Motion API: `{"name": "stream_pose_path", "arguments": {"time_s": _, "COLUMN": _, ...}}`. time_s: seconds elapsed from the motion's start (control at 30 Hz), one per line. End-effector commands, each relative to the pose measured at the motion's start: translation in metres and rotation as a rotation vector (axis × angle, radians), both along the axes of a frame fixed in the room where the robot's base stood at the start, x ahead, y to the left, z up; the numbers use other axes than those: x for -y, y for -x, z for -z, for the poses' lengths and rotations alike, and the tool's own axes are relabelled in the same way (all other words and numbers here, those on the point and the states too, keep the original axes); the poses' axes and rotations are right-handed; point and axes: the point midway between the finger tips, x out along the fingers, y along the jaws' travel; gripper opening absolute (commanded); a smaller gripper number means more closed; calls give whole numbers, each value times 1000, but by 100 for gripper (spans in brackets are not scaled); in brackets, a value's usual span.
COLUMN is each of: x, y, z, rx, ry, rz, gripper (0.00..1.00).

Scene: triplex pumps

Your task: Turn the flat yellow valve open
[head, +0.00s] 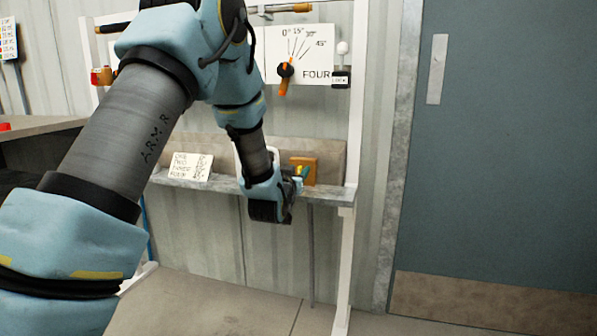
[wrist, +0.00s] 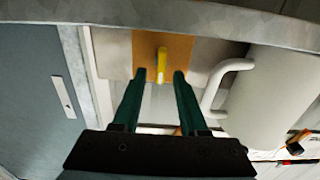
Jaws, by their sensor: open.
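The flat yellow valve (wrist: 162,62) sticks out from an orange-brown block (wrist: 185,47) in the wrist view. The block also shows on the rack's shelf in the head view (head: 311,162). My gripper (wrist: 160,74) is open, its two dark green fingers pointing at the block. The valve lies between the fingertips in the picture, with a gap on each side. I cannot tell how deep it sits between them. In the head view the gripper body hides part of the area in front of the block.
A white curved handle (wrist: 222,85) stands close beside the fingers in the wrist view. The grey shelf (head: 327,195) runs below the block. A dial board (head: 318,50) with an orange pointer hangs above. A blue-grey door (head: 490,150) is at right.

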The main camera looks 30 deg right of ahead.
Motion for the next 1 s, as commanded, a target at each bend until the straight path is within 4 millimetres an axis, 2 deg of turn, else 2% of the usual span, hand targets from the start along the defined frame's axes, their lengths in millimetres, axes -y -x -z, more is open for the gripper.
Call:
{"name": "stream_pose_path", "arguments": {"time_s": 0.37, "x": 4, "y": -4, "z": 0, "rx": 0, "ry": 0, "rz": 0, "gripper": 41}}
{"name": "stream_pose_path", "arguments": {"time_s": 0.73, "x": 4, "y": -4, "z": 0, "rx": 0, "ry": 0, "rz": 0, "gripper": 0}}
{"name": "stream_pose_path", "arguments": {"time_s": 1.0, "x": 3, "y": -4, "z": 0, "rx": 0, "ry": 0, "rz": 0, "gripper": 0}}
